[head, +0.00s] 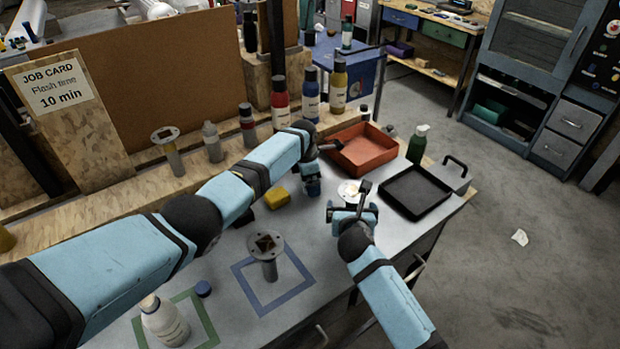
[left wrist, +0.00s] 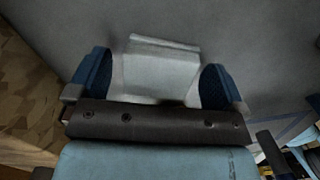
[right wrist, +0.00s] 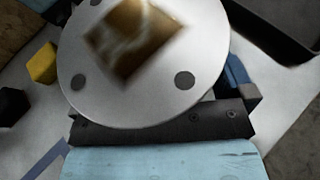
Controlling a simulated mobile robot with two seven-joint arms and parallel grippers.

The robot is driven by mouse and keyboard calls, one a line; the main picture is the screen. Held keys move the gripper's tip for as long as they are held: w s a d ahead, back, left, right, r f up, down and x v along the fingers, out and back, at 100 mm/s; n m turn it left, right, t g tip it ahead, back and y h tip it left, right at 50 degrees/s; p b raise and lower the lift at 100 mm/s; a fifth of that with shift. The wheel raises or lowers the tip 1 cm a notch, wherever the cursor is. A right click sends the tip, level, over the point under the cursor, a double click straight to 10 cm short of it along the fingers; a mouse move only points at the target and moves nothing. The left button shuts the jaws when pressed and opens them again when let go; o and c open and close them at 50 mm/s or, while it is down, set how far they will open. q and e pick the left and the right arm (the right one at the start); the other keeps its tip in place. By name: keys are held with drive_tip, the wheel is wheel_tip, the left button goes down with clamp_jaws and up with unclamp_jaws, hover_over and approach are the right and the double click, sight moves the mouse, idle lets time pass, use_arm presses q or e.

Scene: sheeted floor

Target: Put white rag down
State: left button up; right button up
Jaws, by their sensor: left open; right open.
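A pale, folded piece that looks like the white rag (left wrist: 160,70) lies between the spread fingers of my left gripper (left wrist: 158,85) in the left wrist view. I cannot tell whether the fingers touch it. In the head view my left gripper (head: 312,185) is low over the grey bench top, and the rag is hidden there. My right gripper (head: 350,207) is open at the bench's right part, by a round flanged part (head: 347,191). In the right wrist view this flange (right wrist: 145,55), with a brownish square centre, covers one finger.
A yellow block (head: 277,197) lies left of my left gripper. A red tray (head: 362,150), black tray (head: 415,192) and green bottle (head: 417,145) stand behind and right. Another flanged part (head: 267,255) stands in the blue square; a white bottle (head: 165,322) stands in the green one.

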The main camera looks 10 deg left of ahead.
use_arm(q)
wheel_tip(320, 180, up, 12)
drive_tip(key=a, duration=0.1)
drive_tip(key=shift+s+a, duration=0.15)
drive_tip(key=shift+s, duration=0.1)
drive_tip(key=shift+o, duration=0.3)
drive_tip(key=shift+r, duration=0.1)
